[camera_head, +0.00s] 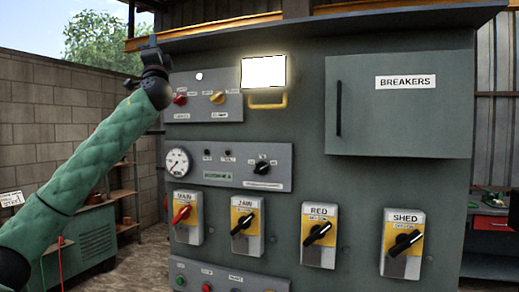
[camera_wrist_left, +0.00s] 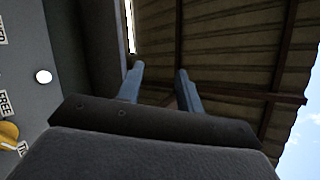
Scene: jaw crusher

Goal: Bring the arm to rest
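My left arm, in a green quilted sleeve, rises from the lower left in the head view. Its dark left gripper (camera_head: 150,43) is raised near the top left corner of the grey control cabinet (camera_head: 310,140). In the left wrist view the two fingers of the left gripper (camera_wrist_left: 160,68) stand apart with nothing between them, pointing up toward the roof. Whether the gripper touches the cabinet's overhang cannot be told. My right gripper is in neither view.
The cabinet carries several switches, such as the red-handled MAIN switch (camera_head: 182,217) and the SHED switch (camera_head: 403,243), plus a gauge (camera_head: 177,162), a lit white panel (camera_head: 263,72) and a closed BREAKERS door (camera_head: 398,120). A block wall (camera_head: 50,110) and shelves stand behind my arm.

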